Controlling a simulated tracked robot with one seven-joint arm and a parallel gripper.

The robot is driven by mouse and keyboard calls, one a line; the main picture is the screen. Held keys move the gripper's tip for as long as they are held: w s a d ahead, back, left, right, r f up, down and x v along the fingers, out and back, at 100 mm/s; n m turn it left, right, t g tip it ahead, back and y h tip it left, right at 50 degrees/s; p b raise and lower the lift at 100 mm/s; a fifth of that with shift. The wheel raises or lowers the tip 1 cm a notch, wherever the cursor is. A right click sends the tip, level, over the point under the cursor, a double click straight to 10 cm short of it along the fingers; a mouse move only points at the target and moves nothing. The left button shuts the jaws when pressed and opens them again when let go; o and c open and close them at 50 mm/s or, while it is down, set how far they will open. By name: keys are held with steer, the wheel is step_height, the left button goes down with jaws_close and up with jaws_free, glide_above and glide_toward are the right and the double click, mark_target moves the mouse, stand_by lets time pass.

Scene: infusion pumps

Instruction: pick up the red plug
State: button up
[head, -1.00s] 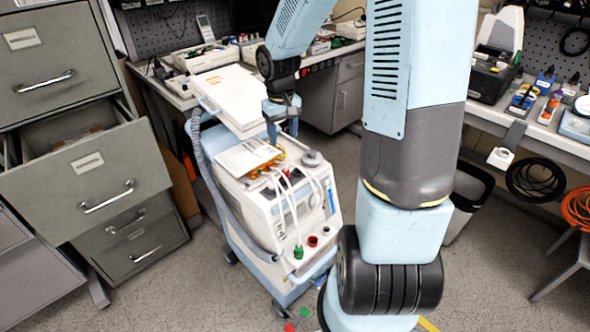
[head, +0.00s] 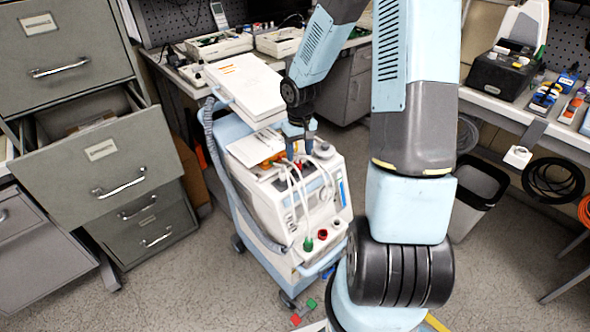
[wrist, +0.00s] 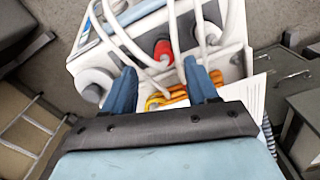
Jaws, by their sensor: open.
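The red plug (wrist: 162,50) shows in the wrist view as a red, rounded piece among white hoses on top of the medical machine, just beyond and between my fingertips. My gripper (head: 299,152) is open and empty, pointing down over the machine's top. Its two blue fingers (wrist: 160,76) straddle free space, with orange and yellow cables (wrist: 168,98) close by.
The machine's front carries a green plug (head: 308,244) and a red ring (head: 322,236). White hoses (wrist: 200,35) cross near my fingers. A white panel (head: 240,88) stands behind. An open drawer (head: 100,150) juts out at left. A workbench (head: 530,125) is at right.

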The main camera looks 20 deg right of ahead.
mark_target(298, 160)
steer(key=shift+s+a+f, duration=0.15)
steer(key=shift+f, duration=1.2)
steer(key=shift+s+a+f, duration=0.1)
steer(key=shift+a+f, duration=0.05)
steer(key=shift+f, duration=1.15)
steer(key=shift+c, duration=0.4)
jaws_close()
